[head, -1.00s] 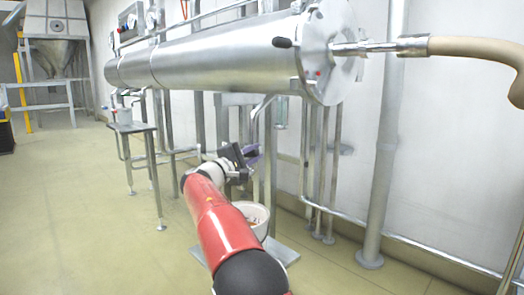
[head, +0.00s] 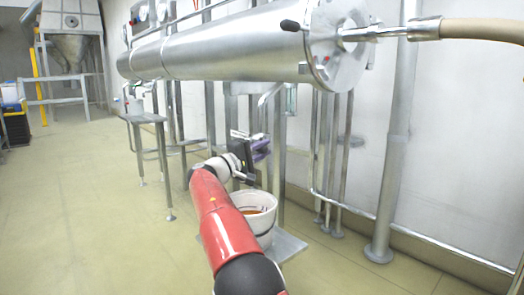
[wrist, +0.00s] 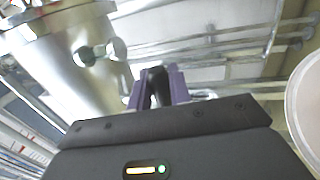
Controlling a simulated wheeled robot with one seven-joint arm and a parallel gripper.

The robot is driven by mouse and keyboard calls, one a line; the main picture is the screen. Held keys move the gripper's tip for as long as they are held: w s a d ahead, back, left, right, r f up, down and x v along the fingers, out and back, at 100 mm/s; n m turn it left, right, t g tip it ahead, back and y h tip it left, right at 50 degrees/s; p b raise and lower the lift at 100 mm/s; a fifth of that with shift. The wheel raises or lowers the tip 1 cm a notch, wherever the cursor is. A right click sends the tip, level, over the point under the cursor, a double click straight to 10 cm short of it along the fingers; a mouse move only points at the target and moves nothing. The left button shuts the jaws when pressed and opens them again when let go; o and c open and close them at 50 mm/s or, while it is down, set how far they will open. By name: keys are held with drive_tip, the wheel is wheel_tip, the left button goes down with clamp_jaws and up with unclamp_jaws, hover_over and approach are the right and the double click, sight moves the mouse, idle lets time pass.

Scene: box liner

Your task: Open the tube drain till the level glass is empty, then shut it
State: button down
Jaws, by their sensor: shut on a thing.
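The tube is a long shiny steel cylinder (head: 230,45) along the wall, with a bent drain spout (head: 268,96) under its near end. A small greenish glass piece (head: 291,99) beside the spout may be the level glass; its level is too small to read. My gripper (head: 260,148) is below the spout. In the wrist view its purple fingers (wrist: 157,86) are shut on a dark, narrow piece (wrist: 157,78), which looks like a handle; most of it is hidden. A white bucket (head: 262,228) with reddish-brown contents stands below, partly behind my arm.
The bucket stands on a grey floor plate (head: 288,246); its rim fills the right edge of the wrist view (wrist: 296,105). Steel legs and vertical pipes (head: 345,165) stand behind. A hose (head: 480,30) joins the tube's end. The floor at left is clear.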

drive_tip(key=c, duration=1.3)
unclamp_jaws()
drive_tip(key=shift+c, duration=0.2)
drive_tip(key=v, duration=0.7)
drive_tip(key=shift+s+a+f, duration=0.2)
drive_tip(key=shift+s+a, duration=0.05)
drive_tip(key=shift+a, duration=0.05)
